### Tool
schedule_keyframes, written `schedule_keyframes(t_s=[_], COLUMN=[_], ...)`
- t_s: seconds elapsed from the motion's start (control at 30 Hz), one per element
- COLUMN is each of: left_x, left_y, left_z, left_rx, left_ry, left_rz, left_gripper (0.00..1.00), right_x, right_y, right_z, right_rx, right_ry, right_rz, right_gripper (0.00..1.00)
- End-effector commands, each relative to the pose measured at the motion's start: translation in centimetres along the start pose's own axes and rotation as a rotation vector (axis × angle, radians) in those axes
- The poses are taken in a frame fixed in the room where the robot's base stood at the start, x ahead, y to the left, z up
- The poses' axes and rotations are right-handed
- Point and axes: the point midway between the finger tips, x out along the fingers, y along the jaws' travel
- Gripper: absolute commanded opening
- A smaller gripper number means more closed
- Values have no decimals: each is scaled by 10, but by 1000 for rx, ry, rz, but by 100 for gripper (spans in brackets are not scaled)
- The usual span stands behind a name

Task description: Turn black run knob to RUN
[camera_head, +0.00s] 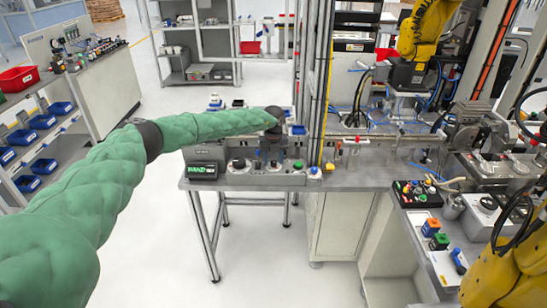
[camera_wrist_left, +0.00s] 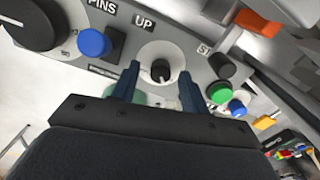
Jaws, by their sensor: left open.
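A rotary knob (camera_wrist_left: 161,72) with a black pointer on a round white dial sits on the grey control panel (camera_head: 265,178). In the left wrist view it lies between my left gripper's (camera_wrist_left: 159,74) two dark blue fingers. The gripper is open, with one finger on each side of the knob; I cannot tell if they touch it. No RUN lettering is readable near it. In the head view my green-sleeved left arm reaches over the panel, and its gripper (camera_head: 269,150) points down and hides part of the panel. My right gripper is not in view.
Close to the knob are a blue button (camera_wrist_left: 94,43), a green button (camera_wrist_left: 218,92), a black button (camera_wrist_left: 221,65) and a large black dial (camera_wrist_left: 30,22). A green display (camera_head: 202,170) stands left of the panel. Yellow robot arms (camera_head: 428,28) stand at the right.

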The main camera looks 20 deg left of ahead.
Motion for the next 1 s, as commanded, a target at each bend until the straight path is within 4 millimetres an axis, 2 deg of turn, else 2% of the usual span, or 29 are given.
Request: schedule_keyframes(t_s=[0.33, 0.37, 0.57, 0.9, 0.97, 1.0], left_x=[4, 4, 3, 5, 6, 6], left_y=[0, 0, 0, 0, 0, 0], left_z=[0, 0, 0, 0, 0, 0], left_rx=[1, 1, 1, 26, 43, 56], left_ry=[0, 0, 0, -1, -1, -1], left_rz=[0, 0, 0, -1, -1, -1], left_gripper=[45, 41, 2, 0, 0, 0], right_x=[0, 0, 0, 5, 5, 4], right_y=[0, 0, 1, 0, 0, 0], right_z=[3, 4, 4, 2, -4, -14], right_rx=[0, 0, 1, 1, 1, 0], right_ry=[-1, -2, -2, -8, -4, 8], right_rz=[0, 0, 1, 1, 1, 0], right_gripper=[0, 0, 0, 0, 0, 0])
